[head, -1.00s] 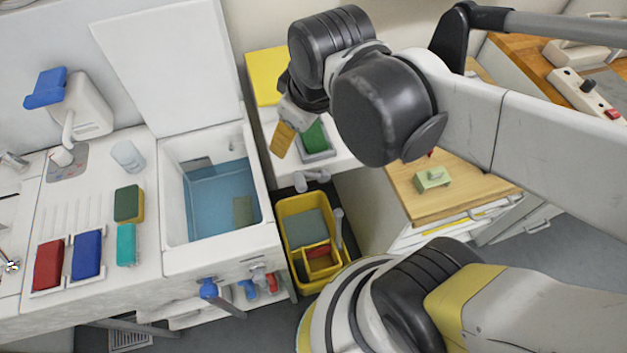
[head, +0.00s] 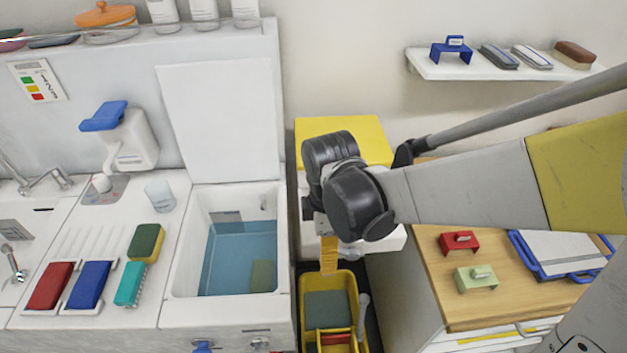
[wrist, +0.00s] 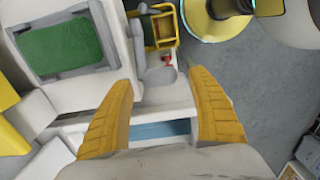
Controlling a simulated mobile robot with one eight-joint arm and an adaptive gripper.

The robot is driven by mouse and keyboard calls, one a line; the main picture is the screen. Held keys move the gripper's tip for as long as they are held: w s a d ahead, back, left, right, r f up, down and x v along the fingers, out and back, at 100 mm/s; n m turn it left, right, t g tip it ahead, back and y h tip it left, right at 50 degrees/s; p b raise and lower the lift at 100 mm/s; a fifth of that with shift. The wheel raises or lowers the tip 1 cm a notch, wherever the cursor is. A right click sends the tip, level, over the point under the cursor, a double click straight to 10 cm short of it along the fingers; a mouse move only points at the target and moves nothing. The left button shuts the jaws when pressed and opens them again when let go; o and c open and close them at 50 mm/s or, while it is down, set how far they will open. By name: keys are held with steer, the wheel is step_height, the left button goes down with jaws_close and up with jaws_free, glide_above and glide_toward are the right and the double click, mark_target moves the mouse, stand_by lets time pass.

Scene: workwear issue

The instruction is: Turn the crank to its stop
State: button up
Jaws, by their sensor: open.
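A grey crank-like part (wrist: 160,75) sits at the front edge of a white counter in the wrist view. Its arm and knob point toward the yellow bucket. In the head view this grey part (head: 350,248) shows only partly, beside and behind my wrist. My gripper (wrist: 160,82) is open, with its yellow fingers spread to either side of the grey part in the wrist view. Nothing is held between them, and I cannot tell whether they touch it. In the head view my gripper (head: 328,268) points down at the counter's front.
A yellow bucket (head: 311,318) stands on the floor below. A green pad (wrist: 60,48) lies in a grey tray on the counter. The open basin (head: 181,255) is left. A wooden worktop (head: 440,290) with red and green blocks is right.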

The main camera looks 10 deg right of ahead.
steer(key=shift+f+b, duration=0.35)
steer(key=shift+f, duration=1)
steer(key=c, duration=1.2)
steer(key=shift+c, duration=0.2)
